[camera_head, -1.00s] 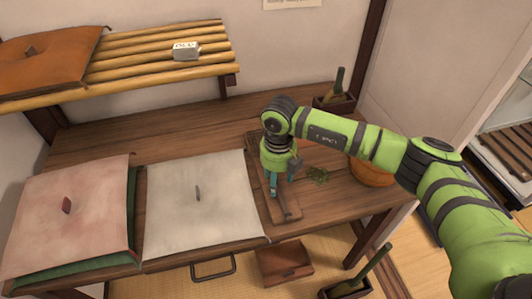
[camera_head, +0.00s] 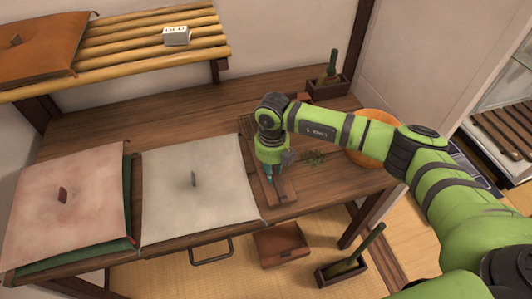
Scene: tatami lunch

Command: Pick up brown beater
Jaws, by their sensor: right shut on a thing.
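My right gripper (camera_head: 269,173) reaches down over a long wooden board (camera_head: 287,199) on the brown table. Its teal fingers are shut on a slim brown piece (camera_head: 280,187), apparently the brown beater, small and mostly hidden by the gripper and wrist. I cannot tell whether this piece is clear of the board. My left gripper is not in view.
A white cushion (camera_head: 215,205) lies left of the board and a pink cushion (camera_head: 85,215) farther left. Green sprigs (camera_head: 313,157) and an orange bowl (camera_head: 372,122) are on the right. A slatted shelf (camera_head: 140,65) hangs behind.

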